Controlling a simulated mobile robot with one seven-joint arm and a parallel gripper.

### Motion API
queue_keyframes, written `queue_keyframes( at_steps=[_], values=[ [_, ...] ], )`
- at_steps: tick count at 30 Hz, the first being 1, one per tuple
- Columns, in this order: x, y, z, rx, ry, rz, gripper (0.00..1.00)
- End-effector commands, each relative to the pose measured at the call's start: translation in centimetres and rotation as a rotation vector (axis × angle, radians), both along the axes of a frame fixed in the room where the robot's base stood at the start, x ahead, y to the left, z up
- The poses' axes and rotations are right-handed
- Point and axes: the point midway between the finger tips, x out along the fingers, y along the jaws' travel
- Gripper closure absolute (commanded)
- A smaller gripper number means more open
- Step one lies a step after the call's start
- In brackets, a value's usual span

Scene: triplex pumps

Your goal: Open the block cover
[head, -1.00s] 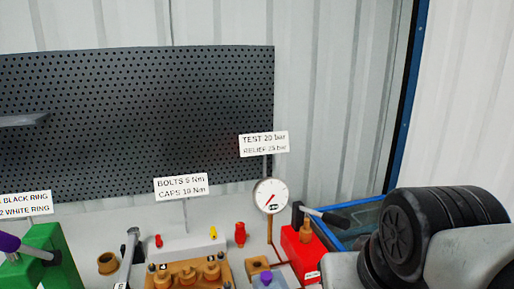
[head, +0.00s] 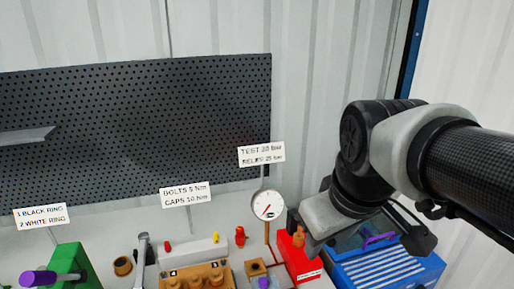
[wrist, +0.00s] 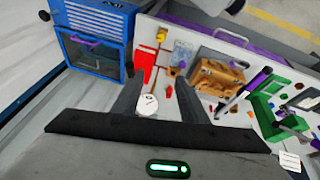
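A tan-brown block (head: 203,287) with several round caps and small numbered tags stands at the bottom of the head view, cut off by the frame edge. It also shows in the wrist view (wrist: 217,76), right of my fingers. I cannot tell its cover apart from its body. My gripper (wrist: 160,82) is open and empty, its two dark fingers spread above the bench, apart from the block. In the head view, my arm is at the right and the fingers are not clearly visible.
A round gauge (head: 267,204) stands beside a red box (head: 299,258). A blue box (head: 392,272) with a purple handle is at the right. A green stand (head: 72,265) is at the left. A pegboard (head: 130,125) is behind. A grey torque wrench (head: 141,258) stands left of the block.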

Motion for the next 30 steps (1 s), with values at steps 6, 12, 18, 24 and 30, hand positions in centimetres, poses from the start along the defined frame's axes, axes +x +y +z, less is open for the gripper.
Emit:
queue_keyframes(
  at_steps=[6,12,18,24,30],
  values=[
    [5.4,3.7,-2.7,-0.175,0.16,0.564,0.6],
    [9.4,7.4,-6.0,-0.256,0.266,1.064,0.6],
    [11.4,9.7,-8.4,-0.275,0.31,1.363,0.6],
    [11.8,10.2,-9.6,-0.278,0.317,1.433,0.6],
    [11.7,10.1,-13.0,-0.276,0.32,1.431,0.6]
  ],
)
